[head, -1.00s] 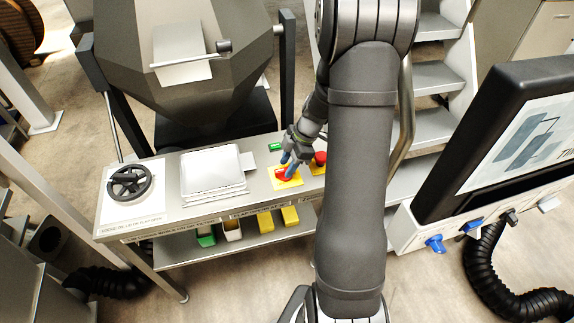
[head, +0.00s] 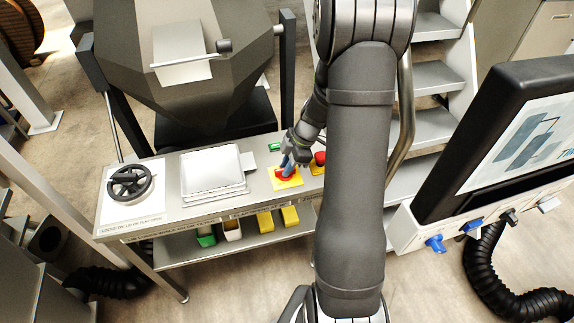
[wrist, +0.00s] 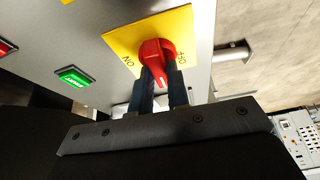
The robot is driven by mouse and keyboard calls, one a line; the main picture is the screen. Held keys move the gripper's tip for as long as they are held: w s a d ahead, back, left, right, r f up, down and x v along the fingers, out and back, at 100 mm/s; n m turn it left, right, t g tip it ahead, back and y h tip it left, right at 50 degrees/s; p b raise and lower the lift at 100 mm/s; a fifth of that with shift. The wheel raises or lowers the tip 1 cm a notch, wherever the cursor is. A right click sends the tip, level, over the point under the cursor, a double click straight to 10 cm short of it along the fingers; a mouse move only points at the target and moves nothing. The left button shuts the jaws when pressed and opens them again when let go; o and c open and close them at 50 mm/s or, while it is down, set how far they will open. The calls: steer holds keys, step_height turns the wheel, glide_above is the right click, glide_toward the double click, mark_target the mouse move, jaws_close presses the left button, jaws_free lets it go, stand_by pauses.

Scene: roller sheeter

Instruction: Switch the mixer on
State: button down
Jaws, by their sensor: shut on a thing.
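The red rotary knob (head: 283,174) sits on a yellow plate (head: 291,184) on the grey bench top. In the wrist view the knob (wrist: 155,52) shows close up, and the yellow plate (wrist: 185,25) carries ON lettering at its left and OFF at its right. My gripper (head: 286,162) reaches down to the knob. In the wrist view its two blue-grey fingers (wrist: 163,82) are shut on the knob's handle, one on each side.
A green START button (wrist: 75,77) is left of the plate in the wrist view. A red button (head: 320,158) on yellow stands close to the right. A black handwheel (head: 130,183) and stacked trays (head: 212,170) are left. The mixer drum (head: 185,60) stands behind.

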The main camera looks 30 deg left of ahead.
steer(key=m+t+y, duration=0.1)
steer(key=m, duration=0.3)
steer(key=shift+s+d, duration=0.1)
steer(key=m+t, duration=0.2)
steer(key=m, duration=0.3)
steer(key=shift+s, duration=0.15)
steer(key=m+t, duration=0.1)
steer(key=m, duration=0.3)
steer(key=shift+s+t, duration=0.1)
steer(key=shift+t, duration=0.3)
steer(key=shift+m+t+h, duration=0.3)
steer(key=shift+m+t, duration=0.2)
steer(key=shift+m, duration=1)
steer(key=shift+m+t, duration=0.3)
steer(key=shift+m, duration=0.5)
steer(key=c, duration=1.4)
jaws_free()
steer(key=shift+h, duration=0.3)
steer(key=shift+s+r, duration=0.1)
steer(key=shift+r, duration=0.05)
steer(key=v, duration=1.7)
steer(key=shift+r, duration=0.1)
